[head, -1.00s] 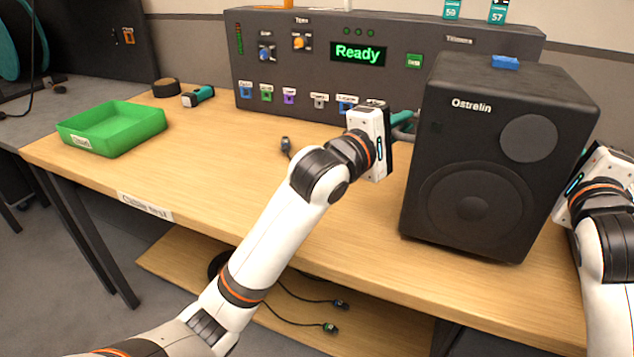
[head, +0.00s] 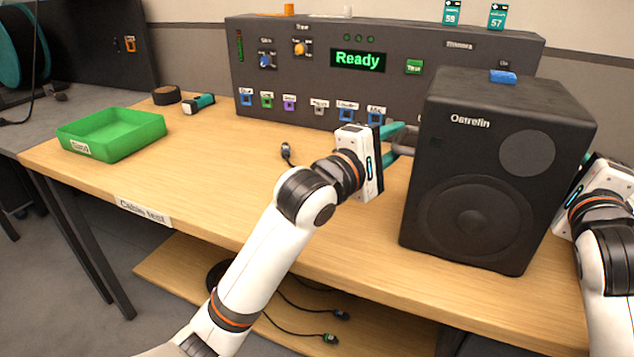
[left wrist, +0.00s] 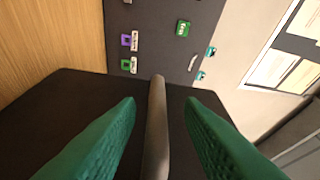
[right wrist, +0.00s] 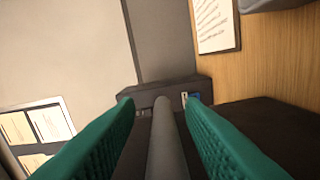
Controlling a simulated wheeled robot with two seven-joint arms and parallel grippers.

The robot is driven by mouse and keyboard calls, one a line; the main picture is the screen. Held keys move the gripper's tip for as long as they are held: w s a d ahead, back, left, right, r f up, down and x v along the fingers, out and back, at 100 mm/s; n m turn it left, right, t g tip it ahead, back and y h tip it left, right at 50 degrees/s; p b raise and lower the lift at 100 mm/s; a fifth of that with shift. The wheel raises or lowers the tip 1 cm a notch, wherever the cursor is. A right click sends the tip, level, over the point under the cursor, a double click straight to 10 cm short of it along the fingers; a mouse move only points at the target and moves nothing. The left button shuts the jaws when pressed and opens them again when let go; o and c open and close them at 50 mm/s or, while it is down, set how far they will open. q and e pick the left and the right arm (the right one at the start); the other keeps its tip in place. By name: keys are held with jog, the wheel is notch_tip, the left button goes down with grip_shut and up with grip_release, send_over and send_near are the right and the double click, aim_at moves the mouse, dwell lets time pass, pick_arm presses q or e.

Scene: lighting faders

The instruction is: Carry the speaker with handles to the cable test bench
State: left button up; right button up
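The black speaker (head: 482,180) labelled Ostrelin stands upright on the wooden cable test bench (head: 235,165), near its front right part. My left gripper (head: 402,138) is at the speaker's left side. In the left wrist view, its green fingers stand apart with the grey handle (left wrist: 157,125) between them and gaps on both sides.
A dark panel (head: 300,85) reading Ready stands along the bench's back, behind the speaker. The bench middle is mostly clear, with a cable plug (head: 287,153).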

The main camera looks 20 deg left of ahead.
jog(key=shift+s, duration=0.15)
pick_arm(q)
jog(key=v, duration=0.9)
jog(key=shift+s, duration=0.3)
pick_arm(e)
jog(key=s, duration=1.1)
jog(key=shift+s, duration=0.4)
pick_arm(q)
jog(key=shift+a, duration=0.1)
